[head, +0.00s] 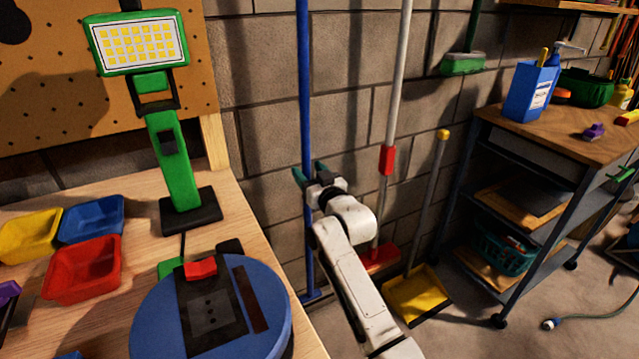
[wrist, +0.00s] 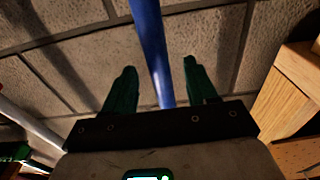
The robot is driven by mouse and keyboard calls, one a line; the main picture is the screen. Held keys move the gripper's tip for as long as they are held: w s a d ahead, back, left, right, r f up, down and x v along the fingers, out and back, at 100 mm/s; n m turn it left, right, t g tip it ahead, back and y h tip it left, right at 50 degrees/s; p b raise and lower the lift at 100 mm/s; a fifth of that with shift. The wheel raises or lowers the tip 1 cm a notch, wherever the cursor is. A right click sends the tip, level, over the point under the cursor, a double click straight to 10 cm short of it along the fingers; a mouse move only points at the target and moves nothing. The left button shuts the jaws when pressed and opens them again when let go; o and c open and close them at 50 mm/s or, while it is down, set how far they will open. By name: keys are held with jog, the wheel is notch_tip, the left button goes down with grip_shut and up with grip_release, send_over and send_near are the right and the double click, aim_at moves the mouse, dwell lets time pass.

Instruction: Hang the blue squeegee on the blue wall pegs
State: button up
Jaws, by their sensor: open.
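The blue squeegee (head: 304,90) stands upright by the block wall, its long pole running out of the top of the head view. Its dark foot (head: 314,297) is on the floor. My gripper (head: 308,173) is open at mid-height of the pole, with a green finger on either side of it. In the wrist view the blue pole (wrist: 149,45) runs between the two open fingers (wrist: 157,85) and does not look gripped. How deep it sits between them is hard to tell. The blue wall pegs are not visible in either view.
A workbench (head: 232,215) with a lamp (head: 175,160), bins and a round blue machine (head: 150,325) is on the left. A red-and-white broom (head: 399,80) and a yellow dustpan (head: 415,295) stand just right of the pole. A shelf cart (head: 560,135) is further right.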

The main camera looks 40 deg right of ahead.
jog(key=v, duration=0.9)
jog(key=shift+p, duration=0.4)
jog(key=shift+s, duration=0.1)
jog(key=s+a+f+n+g+y, duration=0.1)
jog(key=s+a+f+g+y, duration=0.15)
jog(key=a+f, duration=0.3)
jog(key=s+a+f+g+y, duration=0.1)
jog(key=s+a+f+g, duration=0.25)
jog(key=f, duration=0.25)
jog(key=s+a+f+n+g+y, duration=0.1)
jog(key=s+a+f+g, duration=0.3)
jog(key=s, duration=0.5)
jog(key=s+a+f+g+y, duration=0.1)
jog(key=s+a+f+g, duration=0.1)
jog(key=s+a+f, duration=0.45)
jog(key=s+d+r+g, duration=0.2)
jog(key=s+g, duration=0.3)
jog(key=s, duration=1)
notch_tip(320, 180, up, 12)
jog(key=p, duration=1.3)
jog(key=shift+w+a+r+n+p, duration=0.15)
jog(key=shift+w+r+n+p, duration=0.1)
jog(key=shift+w+n+p, duration=0.15)
